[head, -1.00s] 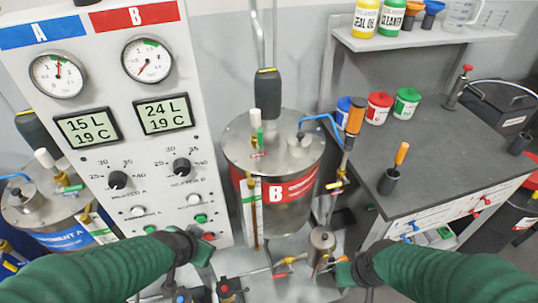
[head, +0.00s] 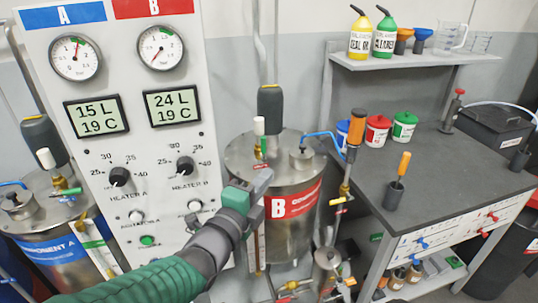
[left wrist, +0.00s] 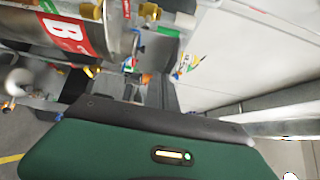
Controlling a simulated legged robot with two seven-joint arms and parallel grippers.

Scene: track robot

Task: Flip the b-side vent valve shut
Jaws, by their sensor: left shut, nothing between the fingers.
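The B tank (head: 240,158) is a steel drum with a red B label, right of the control panel. On its lid stands a white-capped fitting (head: 259,126) with green below it. A small red piece (head: 261,167) sits at its foot; I cannot tell whether this is the vent valve's handle or how it is set. My left gripper (head: 264,178) is shut and empty in front of the tank's upper left side, just below that red piece. Touching cannot be told. The left wrist view shows the tank's red B label (left wrist: 72,28) at upper left. My right gripper is out of view.
The panel (head: 130,190) with gauges and knobs stands left, with the A tank (head: 60,258) beside it. The dark workbench (head: 430,185) is farther right.

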